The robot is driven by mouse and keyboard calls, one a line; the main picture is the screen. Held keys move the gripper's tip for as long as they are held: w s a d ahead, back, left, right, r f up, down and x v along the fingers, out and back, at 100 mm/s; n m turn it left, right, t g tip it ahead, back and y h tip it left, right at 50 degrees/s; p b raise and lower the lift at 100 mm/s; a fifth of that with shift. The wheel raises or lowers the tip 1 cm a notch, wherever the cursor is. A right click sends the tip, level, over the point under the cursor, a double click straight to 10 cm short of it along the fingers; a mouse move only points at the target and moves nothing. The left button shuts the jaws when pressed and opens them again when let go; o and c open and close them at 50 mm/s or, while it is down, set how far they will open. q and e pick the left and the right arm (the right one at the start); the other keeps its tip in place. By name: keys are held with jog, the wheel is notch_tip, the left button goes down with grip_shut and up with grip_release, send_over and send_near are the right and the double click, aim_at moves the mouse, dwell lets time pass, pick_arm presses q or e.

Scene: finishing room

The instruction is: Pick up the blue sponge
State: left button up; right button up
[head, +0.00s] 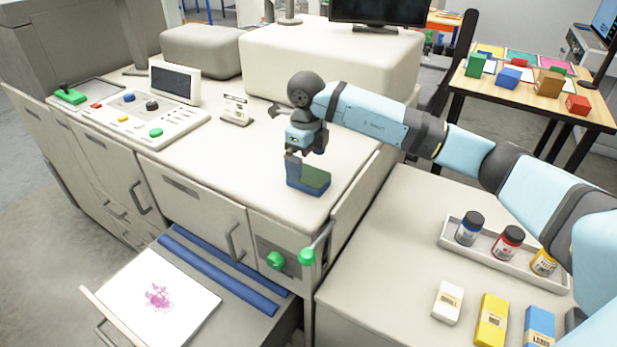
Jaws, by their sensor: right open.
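A blue block with a green top, which looks like the blue sponge (316,181), lies on the light countertop (238,160) near its front right part. My right gripper (305,162) points down right over the sponge and is open. One finger comes down at the sponge's left end and hides part of it; I cannot tell whether it touches. The other finger is hard to make out. My left gripper is not in view.
An open drawer holds a stained sheet (157,297). A tray (450,243) with jars and small boxes (491,320) sit at the right. A raised white housing (330,65) stands behind.

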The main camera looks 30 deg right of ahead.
aim_at(307, 174)
jog(key=f, duration=0.2)
jog(key=f+p, duration=0.1)
jog(key=shift+s+f, duration=0.2)
jog(key=shift+f, duration=0.8)
jog(key=c, duration=1)
jog(key=shift+r, duration=0.1)
notch_tip(307, 174, up, 20)
jog(key=b, duration=0.2)
jog(key=shift+b, duration=0.3)
